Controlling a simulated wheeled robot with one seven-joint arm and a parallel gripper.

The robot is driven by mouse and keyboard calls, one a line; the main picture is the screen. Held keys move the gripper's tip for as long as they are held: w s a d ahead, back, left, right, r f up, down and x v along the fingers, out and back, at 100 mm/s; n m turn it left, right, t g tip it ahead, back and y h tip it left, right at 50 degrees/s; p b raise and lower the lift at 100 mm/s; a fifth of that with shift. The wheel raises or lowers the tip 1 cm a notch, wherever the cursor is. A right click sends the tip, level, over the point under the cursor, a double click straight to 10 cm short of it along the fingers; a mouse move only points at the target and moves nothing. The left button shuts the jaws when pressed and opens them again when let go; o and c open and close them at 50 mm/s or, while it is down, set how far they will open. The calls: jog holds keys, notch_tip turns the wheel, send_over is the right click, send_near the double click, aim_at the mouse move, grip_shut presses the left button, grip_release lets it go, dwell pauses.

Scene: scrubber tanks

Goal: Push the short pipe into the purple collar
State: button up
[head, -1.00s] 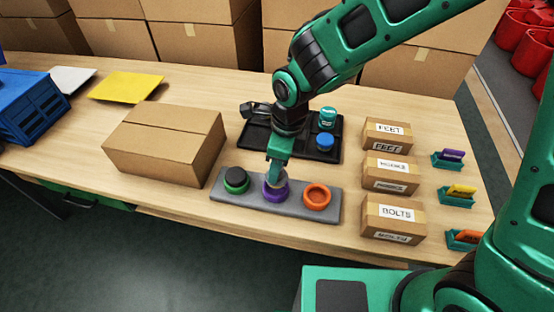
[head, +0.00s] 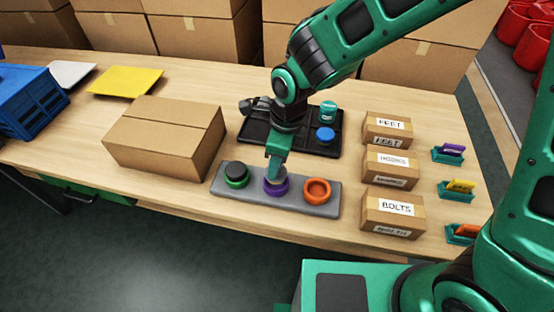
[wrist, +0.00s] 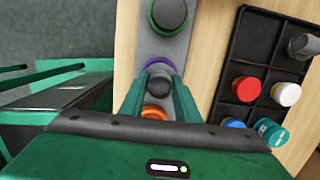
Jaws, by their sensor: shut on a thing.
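The purple collar (head: 275,190) sits in the middle of a grey base plate (head: 220,186). My gripper (head: 276,172) points down over it, its fingers shut on the short pipe. The pipe shows as a grey round top between the fingertips (wrist: 160,84) in the wrist view. In the head view the pipe (head: 276,179) is upright, with its lower end at or in the collar's mouth. The fingers partly hide it, and I cannot tell how deep it sits. In the wrist view a sliver of the purple collar (wrist: 160,63) shows beyond the pipe.
A green collar (head: 237,179) with a dark piece in it is left of the purple one. An open orange collar (head: 317,190) is right. A black tray (head: 256,139) with several caps lies behind. Boxes flank the plate: a large carton (head: 165,138) left, labelled ones (head: 392,216) right.

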jog(key=shift+f, duration=1.7)
jog(key=shift+c, duration=0.4)
dwell(1.5)
jog(key=o, duration=2.1)
jog(key=shift+r, duration=3.55)
jog(key=shift+d, duration=0.1)
